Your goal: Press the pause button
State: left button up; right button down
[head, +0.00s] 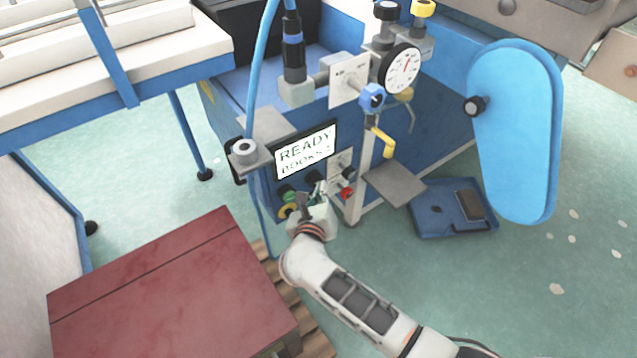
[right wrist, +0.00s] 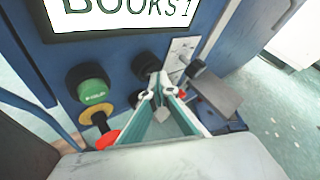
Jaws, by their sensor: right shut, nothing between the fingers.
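The control panel below the screen holds several buttons. A green button (right wrist: 95,92) with a label too small to read surely is at the panel's left. In the head view the green button (head: 290,197) and yellow button (head: 286,210) show left of my right gripper (head: 314,190). That gripper is shut and empty, in front of the panel; it also shows in the right wrist view (right wrist: 158,84). Contact cannot be told. My left gripper is not in view.
The screen (head: 305,151) reads "READY" and "BOOKS: 1". A red knob (head: 347,194) and a grey plate (head: 394,184) are right of the gripper. A dark red box (head: 170,290) stands at lower left. A pressure gauge (head: 402,68) is above. Open floor lies to the right.

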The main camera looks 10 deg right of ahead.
jog(key=shift+r, duration=0.1)
dwell(0.3)
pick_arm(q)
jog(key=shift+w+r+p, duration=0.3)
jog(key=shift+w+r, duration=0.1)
pick_arm(e)
jog(key=shift+s+d, duration=0.35)
jog(key=shift+s, duration=0.5)
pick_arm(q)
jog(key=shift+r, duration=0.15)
pick_arm(e)
jog(key=shift+s, duration=0.1)
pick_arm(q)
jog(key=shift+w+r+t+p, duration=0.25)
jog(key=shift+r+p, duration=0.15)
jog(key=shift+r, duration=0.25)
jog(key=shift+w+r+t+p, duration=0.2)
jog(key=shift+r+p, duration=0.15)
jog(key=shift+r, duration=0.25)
pick_arm(e)
jog(key=s, duration=0.1)
jog(key=s+d, duration=0.1)
jog(key=s, duration=0.1)
jog(key=s+d, duration=0.1)
jog(key=shift+s, duration=0.25)
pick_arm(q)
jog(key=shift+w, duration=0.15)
pick_arm(e)
jog(key=shift+s+f, duration=0.1)
jog(key=shift+f, duration=0.2)
